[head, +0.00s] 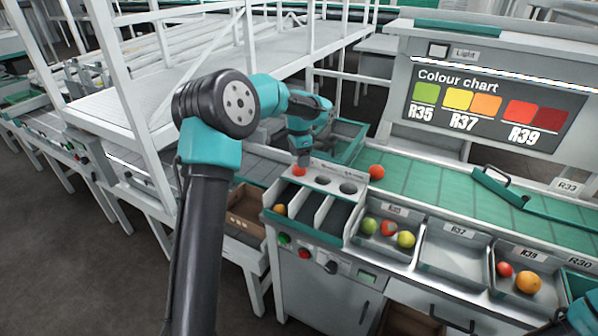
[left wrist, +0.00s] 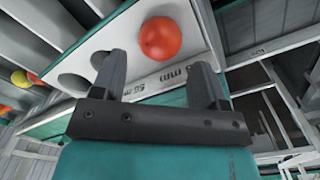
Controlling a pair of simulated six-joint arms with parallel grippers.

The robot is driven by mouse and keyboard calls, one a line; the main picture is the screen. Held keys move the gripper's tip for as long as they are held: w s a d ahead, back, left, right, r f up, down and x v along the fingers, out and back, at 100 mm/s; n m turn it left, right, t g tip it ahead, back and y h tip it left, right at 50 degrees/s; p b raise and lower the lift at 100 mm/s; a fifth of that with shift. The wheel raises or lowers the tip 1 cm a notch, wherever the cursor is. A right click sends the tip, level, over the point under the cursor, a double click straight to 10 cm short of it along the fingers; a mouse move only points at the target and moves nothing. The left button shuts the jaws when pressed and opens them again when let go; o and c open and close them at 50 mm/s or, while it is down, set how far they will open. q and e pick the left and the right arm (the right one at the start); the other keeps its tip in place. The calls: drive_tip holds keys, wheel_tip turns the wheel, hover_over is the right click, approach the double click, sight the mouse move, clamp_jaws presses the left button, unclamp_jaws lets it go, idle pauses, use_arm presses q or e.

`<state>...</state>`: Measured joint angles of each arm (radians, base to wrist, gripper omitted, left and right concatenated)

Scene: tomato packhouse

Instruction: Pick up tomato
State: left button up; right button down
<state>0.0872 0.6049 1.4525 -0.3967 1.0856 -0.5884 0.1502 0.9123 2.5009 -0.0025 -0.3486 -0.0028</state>
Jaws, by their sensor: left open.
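An orange-red tomato (head: 299,171) sits at the left end of the white sizing plate (head: 335,178), with two open dark holes to its right. The same tomato (left wrist: 161,38) shows in the left wrist view, beyond the fingertips and roughly centred between them. My left gripper (head: 303,157) is right over this tomato, pointing down. In the left wrist view its two fingers (left wrist: 158,66) are spread and nothing is held between them. Another orange-red tomato (head: 376,171) rests at the near edge of the green belt. My right gripper is not in view.
Below the plate are sloped dark chutes (head: 308,212), one with an orange tomato (head: 280,209). Bins hold tomatoes at R35 (head: 388,238) and R39 (head: 523,285); the R37 bin (head: 450,252) looks empty. A green diverter bar (head: 500,188) crosses the belt (head: 430,188).

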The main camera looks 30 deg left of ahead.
sight(299, 171)
use_arm(q)
wheel_tip(299, 171, down, 4)
drive_tip(key=shift+f, duration=0.1)
idle(0.5)
drive_tip(key=c, duration=0.5)
